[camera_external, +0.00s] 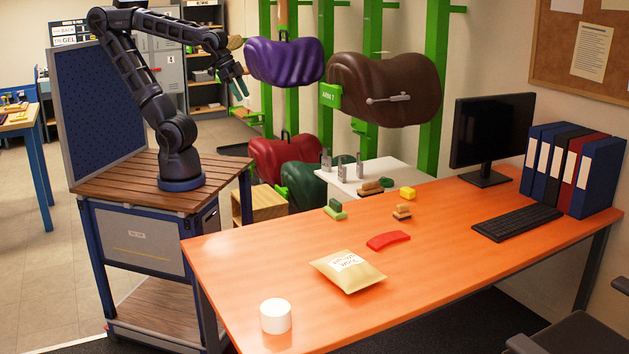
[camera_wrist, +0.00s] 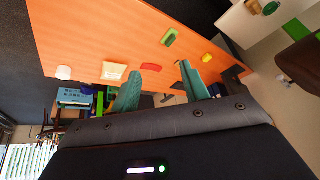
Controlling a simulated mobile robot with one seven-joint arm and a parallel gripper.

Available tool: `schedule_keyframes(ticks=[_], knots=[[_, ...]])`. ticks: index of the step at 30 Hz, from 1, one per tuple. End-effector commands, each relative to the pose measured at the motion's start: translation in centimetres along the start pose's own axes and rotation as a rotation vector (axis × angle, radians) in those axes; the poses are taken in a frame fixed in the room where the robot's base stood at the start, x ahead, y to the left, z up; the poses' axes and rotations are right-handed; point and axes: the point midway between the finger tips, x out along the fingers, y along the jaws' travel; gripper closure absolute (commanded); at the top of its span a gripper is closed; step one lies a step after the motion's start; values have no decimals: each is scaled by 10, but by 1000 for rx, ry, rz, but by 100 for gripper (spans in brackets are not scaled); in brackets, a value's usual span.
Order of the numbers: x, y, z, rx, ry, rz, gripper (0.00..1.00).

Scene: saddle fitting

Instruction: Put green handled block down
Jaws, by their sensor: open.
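The green handled block (camera_external: 335,213) stands on the orange table near its far left edge, with a darker green part on top. In the wrist view a green block (camera_wrist: 170,37) lies on the table beyond the fingers. My gripper (camera_external: 240,85) is raised high at the upper left, well away from the table and the block. Its teal fingers are apart with nothing between them, and they also show in the wrist view (camera_wrist: 158,88).
A monitor (camera_external: 490,130) stands right. Saddles (camera_external: 285,62) hang on green posts behind.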

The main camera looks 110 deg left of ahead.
Motion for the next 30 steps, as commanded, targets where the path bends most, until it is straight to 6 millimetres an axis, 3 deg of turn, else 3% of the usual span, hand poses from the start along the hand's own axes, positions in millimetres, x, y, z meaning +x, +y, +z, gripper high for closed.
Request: schedule_keyframes(ticks=[3,8,14,16,30], knots=[[-13,12,22,-11,-30,38,55],[-20,18,36,-17,-54,63,55],[-15,19,35,-49,-81,71,90],[-9,20,33,-91,-113,81,100],[60,25,17,-591,-463,170,100]])
